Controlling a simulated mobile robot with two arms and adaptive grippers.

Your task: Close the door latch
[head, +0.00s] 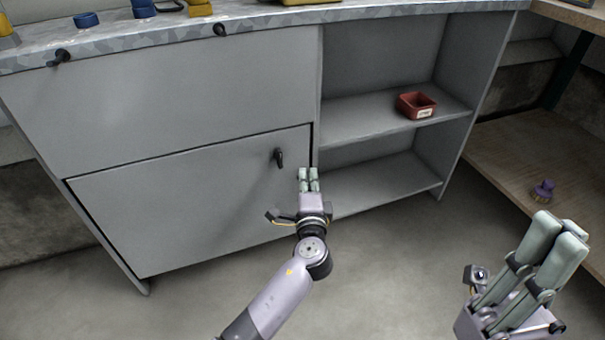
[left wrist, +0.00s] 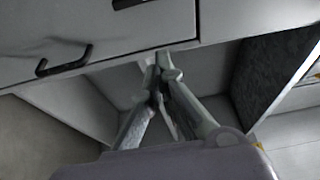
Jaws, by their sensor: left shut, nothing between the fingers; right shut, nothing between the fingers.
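The lower door (head: 190,200) of the grey cabinet lies in its frame in the head view, with a dark seam along its top and right edges. I cannot tell whether it is fully flush. Its small black latch handle (head: 279,158) sits near the upper right corner and points roughly downward. My left gripper (head: 309,173) is shut and empty, just right of and below the handle, by the door's right edge. In the left wrist view, its fingers (left wrist: 160,68) meet near a panel corner, and a black handle (left wrist: 65,62) shows at left. My right gripper (head: 560,232) is shut and empty at lower right.
Open shelves (head: 370,135) lie right of the door, with a red bin (head: 415,105) on the upper one. Black knobs sit under the countertop (head: 150,35). A purple brush-like object (head: 542,190) lies on a wooden shelf at right. The floor in front is clear.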

